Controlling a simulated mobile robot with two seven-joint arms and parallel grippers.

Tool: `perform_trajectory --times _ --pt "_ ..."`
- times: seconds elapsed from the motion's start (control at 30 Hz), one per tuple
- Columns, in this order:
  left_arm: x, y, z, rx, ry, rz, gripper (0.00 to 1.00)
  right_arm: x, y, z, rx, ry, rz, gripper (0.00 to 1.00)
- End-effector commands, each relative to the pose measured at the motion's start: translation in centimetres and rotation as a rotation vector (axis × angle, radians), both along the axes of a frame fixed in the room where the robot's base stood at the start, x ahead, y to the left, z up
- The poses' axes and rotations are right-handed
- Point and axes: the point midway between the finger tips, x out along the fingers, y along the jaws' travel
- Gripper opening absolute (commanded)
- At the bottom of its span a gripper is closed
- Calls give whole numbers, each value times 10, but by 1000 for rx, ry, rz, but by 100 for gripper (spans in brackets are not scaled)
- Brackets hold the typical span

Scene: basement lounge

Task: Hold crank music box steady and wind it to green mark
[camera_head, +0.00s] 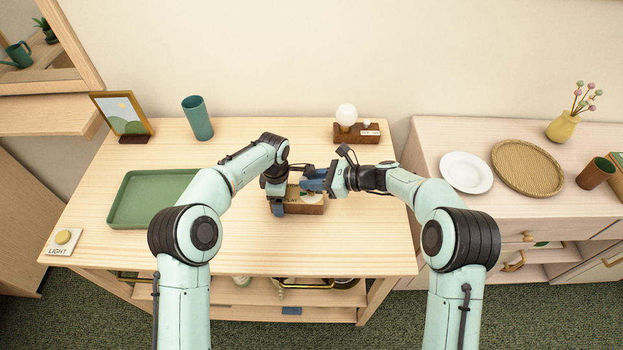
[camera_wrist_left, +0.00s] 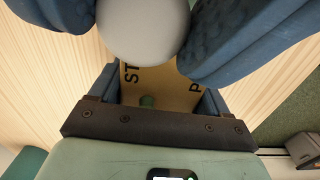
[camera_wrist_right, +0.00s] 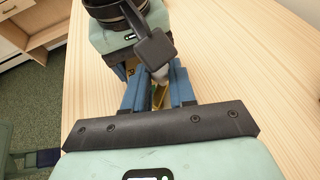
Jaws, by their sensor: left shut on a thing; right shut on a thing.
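The music box (camera_head: 305,205) is a small brown box on the table, near its middle, with dark lettering on its top face. My left gripper (camera_head: 277,199) is shut on the box from the left. The left wrist view shows the box top (camera_wrist_left: 172,88) with partly hidden letters and a small green spot (camera_wrist_left: 147,101). My right gripper (camera_head: 314,181) is above the box, shut on a pale grey rounded crank knob (camera_wrist_left: 143,28). The knob also shows between the right fingers in the right wrist view (camera_wrist_right: 161,74).
A sideboard (camera_head: 445,132) stands right. The table's front right is clear.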

Motion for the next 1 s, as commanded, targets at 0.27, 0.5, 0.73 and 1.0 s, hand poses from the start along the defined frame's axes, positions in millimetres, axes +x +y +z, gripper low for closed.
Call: perform_trajectory --times 0.27,0.5,0.73,1.0 --pt "1 1 0 0 -3 5 32 1 3 0 5 -2 208 0" --pt "1 1 0 0 -3 5 32 0 5 0 4 -2 363 0" --pt "1 1 0 0 -3 5 32 -1 6 1 3 0 449 0" --pt "1 2 0 1 -3 5 32 -2 5 2 3 1 465 0"
